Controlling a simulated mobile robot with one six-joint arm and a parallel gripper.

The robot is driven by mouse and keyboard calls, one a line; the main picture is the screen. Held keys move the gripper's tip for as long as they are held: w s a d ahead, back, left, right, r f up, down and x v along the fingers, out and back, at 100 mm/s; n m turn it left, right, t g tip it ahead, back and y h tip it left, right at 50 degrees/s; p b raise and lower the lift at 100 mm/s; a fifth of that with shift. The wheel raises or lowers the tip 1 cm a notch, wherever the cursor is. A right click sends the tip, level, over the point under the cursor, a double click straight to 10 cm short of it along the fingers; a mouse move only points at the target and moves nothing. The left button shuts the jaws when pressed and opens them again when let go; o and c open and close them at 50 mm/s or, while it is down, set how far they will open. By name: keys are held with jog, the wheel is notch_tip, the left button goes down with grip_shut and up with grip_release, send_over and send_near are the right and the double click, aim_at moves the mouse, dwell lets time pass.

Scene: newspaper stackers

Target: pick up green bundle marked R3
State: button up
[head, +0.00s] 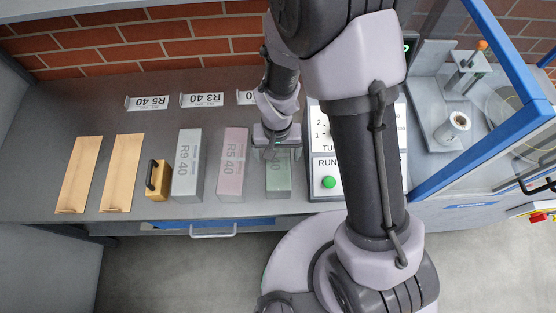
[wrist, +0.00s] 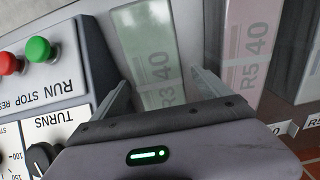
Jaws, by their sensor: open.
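The green bundle marked R3 40 (head: 279,184) stands on the bench at the right end of a row of bundles, just left of the control panel. My gripper (head: 278,155) is over its far part and hides some of it. In the wrist view the green bundle (wrist: 149,45) lies between the two fingers of my gripper (wrist: 160,90), which are apart, one on each side. I cannot tell whether the fingers touch it.
A pink bundle marked R5 40 (head: 231,165) is close on the left, then a grey R9 40 bundle (head: 187,165). The control panel (head: 326,178) with a green button (head: 329,182) is close on the right. A tan block with a black handle (head: 157,180) and two brown sheets (head: 100,173) lie further left.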

jog(key=f, duration=0.1)
jog(key=f+b, duration=0.1)
jog(key=f, duration=0.1)
jog(key=f+b, duration=0.1)
jog(key=f, duration=0.1)
jog(key=shift+w+d+f, duration=0.1)
jog(key=shift+w+f, duration=0.05)
jog(key=shift+w, duration=0.1)
jog(key=shift+c, duration=0.5)
grip_shut()
jog(key=shift+r, duration=0.25)
